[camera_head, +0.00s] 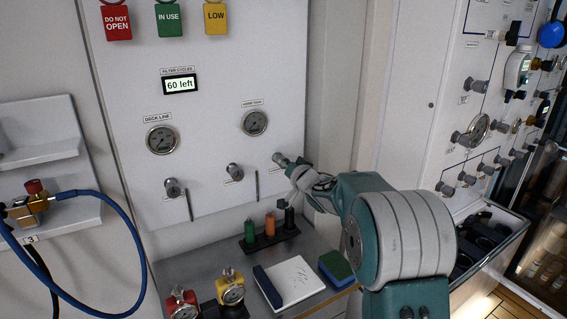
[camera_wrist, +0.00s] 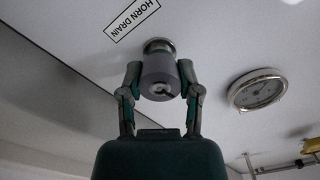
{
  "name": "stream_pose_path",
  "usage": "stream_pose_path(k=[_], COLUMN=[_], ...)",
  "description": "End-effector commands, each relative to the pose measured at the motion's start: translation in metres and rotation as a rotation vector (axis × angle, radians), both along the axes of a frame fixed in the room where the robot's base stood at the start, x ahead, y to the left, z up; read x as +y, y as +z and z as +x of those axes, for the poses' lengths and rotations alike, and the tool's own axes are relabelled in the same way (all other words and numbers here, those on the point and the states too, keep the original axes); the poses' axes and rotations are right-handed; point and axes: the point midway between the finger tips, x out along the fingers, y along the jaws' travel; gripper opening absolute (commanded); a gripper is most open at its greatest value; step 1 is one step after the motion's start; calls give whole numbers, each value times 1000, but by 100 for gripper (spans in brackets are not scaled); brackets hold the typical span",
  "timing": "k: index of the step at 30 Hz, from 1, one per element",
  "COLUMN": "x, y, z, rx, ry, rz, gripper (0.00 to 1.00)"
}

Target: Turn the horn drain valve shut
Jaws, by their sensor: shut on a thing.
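The horn drain valve (camera_wrist: 160,75) is a grey round knob on the white panel, beside the label HORN DRAIN (camera_wrist: 132,19) in the wrist view. My gripper (camera_wrist: 160,84) is shut on the knob, with one finger on each side of it. A C-shaped mark shows on the knob's face. I cannot tell whether the valve is open or shut.
Two more valves (camera_head: 174,188) (camera_head: 235,170) sit to the left on the panel, under two gauges (camera_head: 162,139) (camera_head: 255,122). Below is a grey bench with coloured bottles (camera_head: 270,225), a white notepad (camera_head: 292,282), a sponge (camera_head: 336,268) and small gauges. A blue hose (camera_head: 137,245) hangs at left.

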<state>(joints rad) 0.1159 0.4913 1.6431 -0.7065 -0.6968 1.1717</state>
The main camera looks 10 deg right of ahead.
Motion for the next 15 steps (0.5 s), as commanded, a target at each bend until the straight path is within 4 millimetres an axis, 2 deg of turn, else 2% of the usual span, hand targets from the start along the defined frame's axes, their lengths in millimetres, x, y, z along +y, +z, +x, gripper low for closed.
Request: stream_pose_path(k=[1, 15], x=[0, 0], y=[-10, -10], z=[0, 0], rx=[24, 53], ry=[-1, 0], rz=[13, 104], gripper=[0, 0])
